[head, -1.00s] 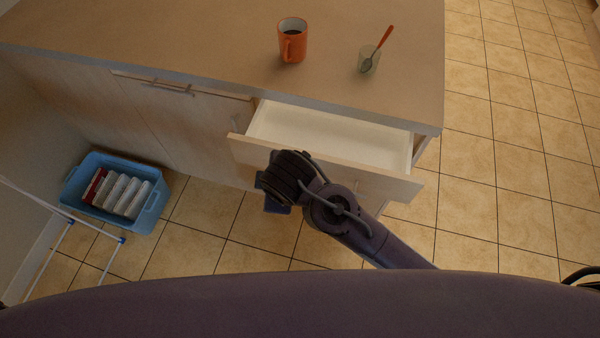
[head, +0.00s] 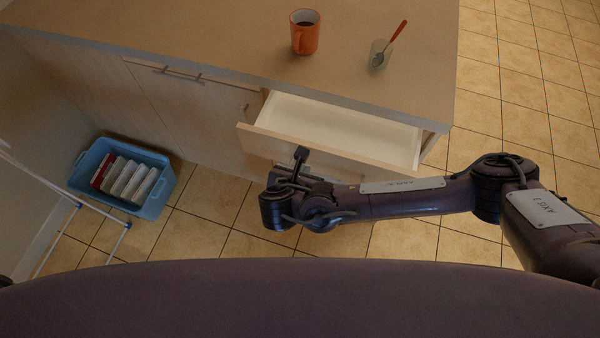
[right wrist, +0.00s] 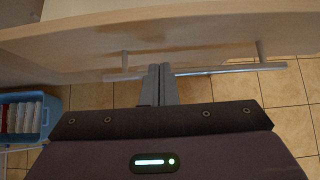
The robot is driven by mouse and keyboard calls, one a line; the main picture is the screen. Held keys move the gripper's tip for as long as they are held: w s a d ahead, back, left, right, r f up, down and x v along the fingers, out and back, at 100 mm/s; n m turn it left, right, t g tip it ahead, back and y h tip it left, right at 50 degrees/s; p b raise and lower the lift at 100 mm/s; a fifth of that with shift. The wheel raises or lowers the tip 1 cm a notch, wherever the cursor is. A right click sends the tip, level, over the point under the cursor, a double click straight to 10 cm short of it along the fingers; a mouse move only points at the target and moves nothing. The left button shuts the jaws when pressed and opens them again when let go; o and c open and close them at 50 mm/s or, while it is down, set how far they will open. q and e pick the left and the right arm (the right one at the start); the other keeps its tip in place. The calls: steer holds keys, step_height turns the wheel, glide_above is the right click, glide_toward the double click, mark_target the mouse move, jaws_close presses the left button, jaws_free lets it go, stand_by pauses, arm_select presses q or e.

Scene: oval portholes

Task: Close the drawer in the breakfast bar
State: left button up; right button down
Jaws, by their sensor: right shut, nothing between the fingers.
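The breakfast bar (head: 200,45) has one drawer (head: 325,150) pulled out, its pale empty inside showing in the head view. The drawer front (right wrist: 200,40) fills the top of the right wrist view, with a thin metal bar handle (right wrist: 225,69) across it. My right gripper (head: 301,154) is shut and empty, pointing at the drawer front. In the right wrist view its fingertips (right wrist: 160,70) overlap the handle bar near its left part; I cannot tell whether they touch. My left gripper is not in view.
An orange mug (head: 305,35) and a glass with a spoon (head: 380,55) stand on the countertop. A blue crate (head: 152,205) with several items sits on the floor at left, beside a white rack (head: 118,243). Tiled floor right of the bar is clear.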

mark_target(325, 125)
steer(key=shift+x, duration=2.3)
steer(key=w+d+b, duration=0.1)
steer(key=w, duration=0.4)
steer(key=w+d+b, duration=0.1)
steer(key=w+d, duration=0.1)
steer(key=w, duration=0.3)
steer(key=w+d+b, duration=0.1)
steer(key=w+d, duration=0.1)
steer(key=w, duration=0.3)
steer(key=shift+w+f+b, duration=0.1)
steer(key=shift+w+b, duration=0.1)
steer(key=shift+b, duration=0.15)
steer(key=shift+w, duration=0.2)
steer(key=shift+w+d+r, duration=0.1)
steer(key=shift+r, duration=0.2)
